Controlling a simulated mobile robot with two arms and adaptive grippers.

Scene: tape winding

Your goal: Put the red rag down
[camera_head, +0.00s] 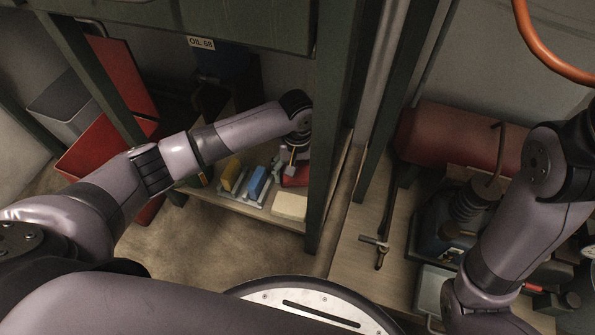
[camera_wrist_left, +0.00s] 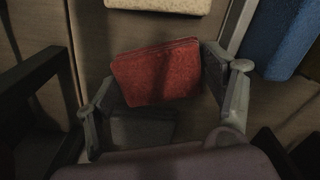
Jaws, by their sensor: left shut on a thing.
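The red rag (camera_wrist_left: 155,75) is a folded cloth between the two fingers of my left gripper (camera_wrist_left: 160,88) in the left wrist view. The fingers press on its left and right edges. In the head view my left arm reaches over a low wooden shelf, and the red rag (camera_head: 295,176) shows below the wrist, partly hidden by the arm and gripper (camera_head: 291,158). I cannot tell whether the rag touches the shelf board. My right arm is at the right of the head view, but its gripper is not visible.
A cream block (camera_head: 290,205) lies on the shelf close to the rag. Blue (camera_head: 257,182) and yellow (camera_head: 231,174) blocks stand left of it in a grey holder. A dark green post (camera_head: 325,150) rises just right of the rag. A red cylinder (camera_head: 450,138) lies farther right.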

